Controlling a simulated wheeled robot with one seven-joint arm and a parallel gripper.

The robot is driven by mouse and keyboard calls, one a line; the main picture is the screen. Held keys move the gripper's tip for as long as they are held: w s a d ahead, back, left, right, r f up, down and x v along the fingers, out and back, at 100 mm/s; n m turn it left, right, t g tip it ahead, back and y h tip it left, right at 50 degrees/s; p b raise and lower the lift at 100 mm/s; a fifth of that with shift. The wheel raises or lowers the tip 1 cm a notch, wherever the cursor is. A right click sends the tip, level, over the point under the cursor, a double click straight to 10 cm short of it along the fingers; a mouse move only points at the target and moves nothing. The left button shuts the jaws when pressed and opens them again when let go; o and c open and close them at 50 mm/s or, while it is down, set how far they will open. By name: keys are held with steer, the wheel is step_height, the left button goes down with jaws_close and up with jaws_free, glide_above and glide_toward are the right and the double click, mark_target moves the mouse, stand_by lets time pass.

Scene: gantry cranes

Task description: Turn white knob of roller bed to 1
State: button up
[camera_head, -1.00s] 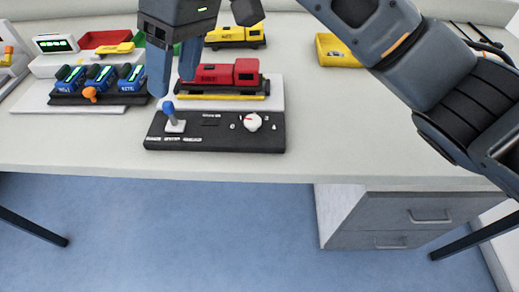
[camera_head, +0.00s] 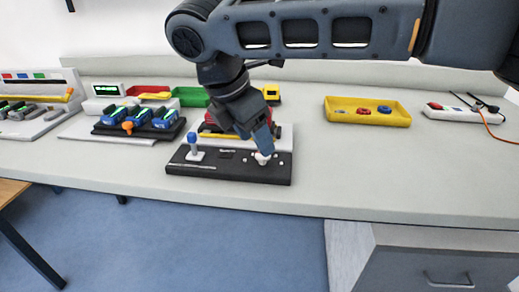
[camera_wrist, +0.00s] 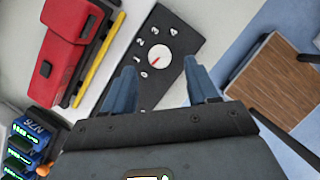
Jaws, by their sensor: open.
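The white knob (camera_head: 262,158) is at the right end of a black control panel (camera_head: 225,172) on the bench, partly hidden behind my gripper. The knob shows between and just beyond the fingertips. In the head view my gripper (camera_head: 264,146) is right above the knob; I cannot tell whether it touches.
A blue-topped lever (camera_head: 194,140) stands on the panel's left end. A red locomotive (camera_wrist: 68,45) sits close behind the panel. Blue units with an orange knob (camera_head: 128,127) are to the left. A yellow tray (camera_head: 367,111) stands right, with bare bench between.

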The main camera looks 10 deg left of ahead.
mark_target(259, 155)
steer(key=shift+x, duration=1.8)
steer(key=c, duration=1)
